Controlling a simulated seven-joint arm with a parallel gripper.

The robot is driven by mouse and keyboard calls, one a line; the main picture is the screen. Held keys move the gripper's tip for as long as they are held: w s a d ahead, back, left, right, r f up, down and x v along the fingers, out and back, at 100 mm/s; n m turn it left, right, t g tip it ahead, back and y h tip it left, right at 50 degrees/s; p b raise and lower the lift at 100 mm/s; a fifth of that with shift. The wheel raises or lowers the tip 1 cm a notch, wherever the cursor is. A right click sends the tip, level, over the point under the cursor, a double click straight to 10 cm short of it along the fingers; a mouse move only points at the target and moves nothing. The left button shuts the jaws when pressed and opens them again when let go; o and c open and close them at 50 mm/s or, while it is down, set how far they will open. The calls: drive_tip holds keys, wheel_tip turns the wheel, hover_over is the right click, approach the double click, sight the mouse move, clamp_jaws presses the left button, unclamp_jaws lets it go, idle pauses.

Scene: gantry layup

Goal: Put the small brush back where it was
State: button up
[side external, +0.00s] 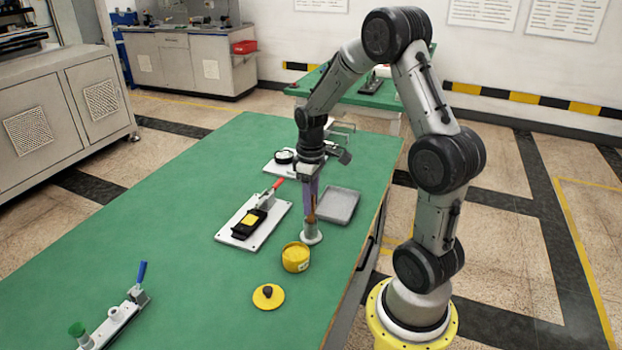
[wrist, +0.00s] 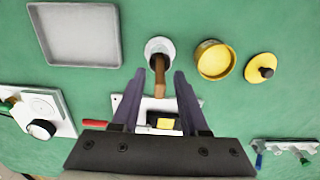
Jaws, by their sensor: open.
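The small brush shows as a brown wooden handle (wrist: 160,77) in the wrist view. It stands roughly upright in a round white-grey holder (wrist: 155,46), which also shows in the side view (side external: 312,236); its bristle end is hidden. My gripper (wrist: 159,74) points down above the holder with its two purple-grey fingers open, one on each side of the handle. A gap shows between each finger and the handle. In the side view the gripper (side external: 313,208) largely covers the brush.
A yellow pot (side external: 295,258) stands open close to the holder, its yellow lid (side external: 268,297) lying nearby. An empty grey tray (side external: 338,205) lies behind. A white plate with a red-handled clamp (side external: 253,222) is left.

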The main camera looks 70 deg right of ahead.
wheel_tip(320, 180, up, 8)
drive_tip(key=shift+f, duration=0.1)
drive_tip(key=shift+a+r, duration=0.15)
drive_tip(key=shift+r, duration=0.6)
drive_tip(key=s+a+r+t, duration=0.2)
drive_tip(key=s+a, duration=0.4)
drive_tip(key=a, duration=0.3)
drive_tip(key=s+a+r+t, duration=0.3)
drive_tip(key=s+a+r, duration=0.2)
drive_tip(key=a, duration=0.4)
drive_tip(key=shift+s+a+t, duration=0.3)
drive_tip(key=shift+s+a, duration=0.05)
drive_tip(key=shift+s, duration=0.4)
